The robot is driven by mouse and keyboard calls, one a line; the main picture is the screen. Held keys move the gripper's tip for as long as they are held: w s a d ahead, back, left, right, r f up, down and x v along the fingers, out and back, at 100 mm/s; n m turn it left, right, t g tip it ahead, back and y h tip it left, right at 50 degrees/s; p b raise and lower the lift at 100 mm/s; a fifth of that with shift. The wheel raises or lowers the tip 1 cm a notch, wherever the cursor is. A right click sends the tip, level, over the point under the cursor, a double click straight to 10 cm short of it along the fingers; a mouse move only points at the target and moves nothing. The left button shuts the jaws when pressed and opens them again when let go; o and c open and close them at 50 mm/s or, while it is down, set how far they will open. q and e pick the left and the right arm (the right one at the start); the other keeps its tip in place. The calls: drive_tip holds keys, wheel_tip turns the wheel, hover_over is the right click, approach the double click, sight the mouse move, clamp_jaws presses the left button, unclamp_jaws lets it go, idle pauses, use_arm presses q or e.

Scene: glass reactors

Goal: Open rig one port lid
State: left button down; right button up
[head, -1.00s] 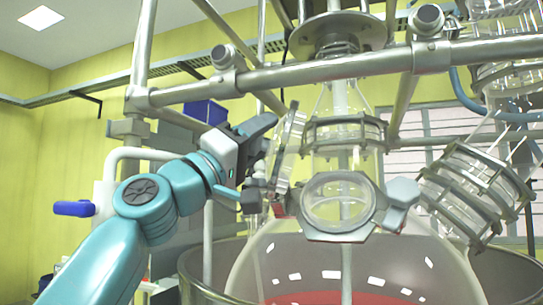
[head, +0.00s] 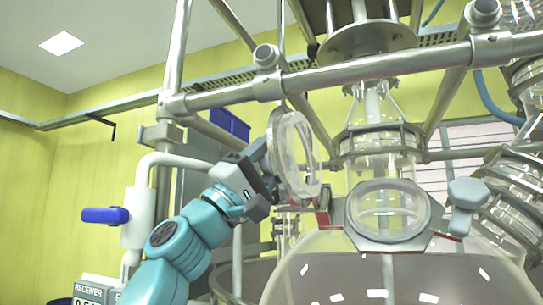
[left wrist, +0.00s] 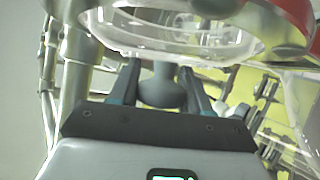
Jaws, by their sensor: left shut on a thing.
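The port lid (head: 298,155), a round clear disc in a grey rim, stands raised and tilted at the left of the round port (head: 390,212) on the glass reactor vessel (head: 340,265). The lid's lower edge is near a red-edged hinge block (head: 323,207) on the port collar. My left gripper (head: 262,170) is at the left side of the lid. In the left wrist view its fingers (left wrist: 163,90) are shut on a dark grey knob (left wrist: 162,88) just below the clear lid (left wrist: 170,30). A grey clamp knob (head: 465,200) sits at the port's right. My right gripper is not in view.
Metal frame bars (head: 390,65) run above the reactor, with an upright pole (head: 172,90) at the left. A white pipe with a blue-handled valve (head: 105,215) stands left of my arm. More ringed glassware (head: 515,190) is at the right.

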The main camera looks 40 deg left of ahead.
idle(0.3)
use_arm(q)
drive_tip(key=c, duration=0.9)
unclamp_jaws()
drive_tip(key=shift+c, duration=0.2)
drive_tip(key=o, duration=0.3)
drive_tip(key=shift+s+a+f+b, duration=0.1)
drive_tip(key=shift+s+f+b, duration=0.05)
drive_tip(key=shift+f+b, duration=0.15)
drive_tip(key=b+v, duration=1.2)
drive_tip(key=v, duration=0.3)
drive_tip(key=shift+s+f+b, duration=0.15)
drive_tip(key=shift+s+b, duration=0.15)
drive_tip(key=shift+b, duration=0.1)
